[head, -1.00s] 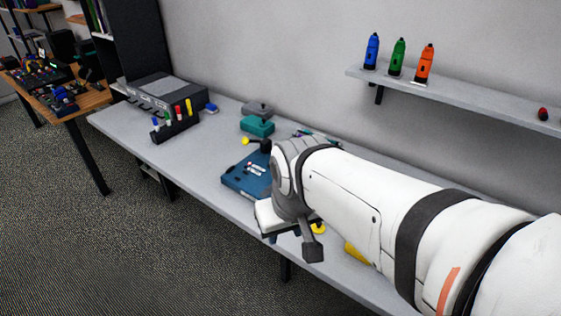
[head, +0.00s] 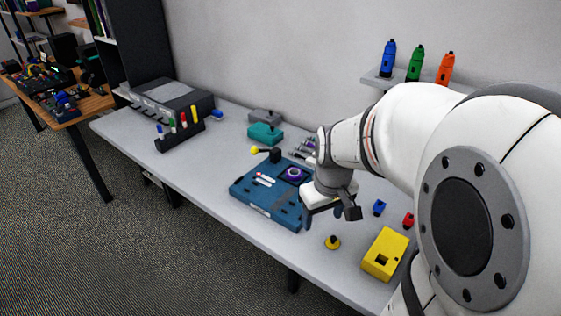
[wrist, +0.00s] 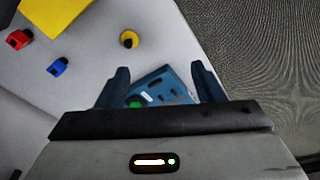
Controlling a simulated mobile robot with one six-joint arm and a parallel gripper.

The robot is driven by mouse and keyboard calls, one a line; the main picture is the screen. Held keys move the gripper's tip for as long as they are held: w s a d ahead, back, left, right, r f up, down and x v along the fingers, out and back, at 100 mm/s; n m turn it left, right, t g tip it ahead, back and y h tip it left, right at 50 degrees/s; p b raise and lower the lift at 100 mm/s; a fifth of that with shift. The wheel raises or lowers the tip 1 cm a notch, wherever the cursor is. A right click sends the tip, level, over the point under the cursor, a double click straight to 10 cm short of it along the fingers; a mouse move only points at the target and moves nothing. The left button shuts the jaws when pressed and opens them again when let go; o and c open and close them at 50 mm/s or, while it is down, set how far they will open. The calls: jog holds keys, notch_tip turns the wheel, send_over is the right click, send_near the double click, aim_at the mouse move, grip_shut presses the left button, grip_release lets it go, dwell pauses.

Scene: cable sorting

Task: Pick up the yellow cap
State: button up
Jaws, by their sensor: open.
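The yellow cap (head: 333,242) is a small round yellow piece with a dark knob on top. It lies on the grey table near the front edge, just right of the blue case (head: 244,191). In the wrist view the yellow cap (wrist: 128,40) is beyond the fingertips and left of centre. My gripper (head: 323,216) is open and empty beside the case's right end, above the table and apart from the cap. In the wrist view my gripper (wrist: 160,69) shows its two fingers spread, with part of the blue case behind them.
A yellow box (head: 386,253) stands right of the cap. A blue connector (head: 379,207) and a red connector (head: 408,220) lie behind it. A teal box (head: 264,133) and a marker holder (head: 180,135) stand farther left. Table around the cap is clear.

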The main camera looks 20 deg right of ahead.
jog(key=n+g, duration=0.1)
jog(key=g, duration=0.1)
send_over(334, 237)
jog(key=f, duration=0.9)
jog(key=shift+a, duration=0.25)
jog(key=shift+n, duration=0.3)
jog(key=f, duration=0.8)
jog(key=shift+d+p, duration=0.2)
jog(key=shift+p, duration=0.1)
jog(key=c, duration=1.1)
jog(key=shift+o, duration=0.2)
jog(key=shift+r, duration=0.1)
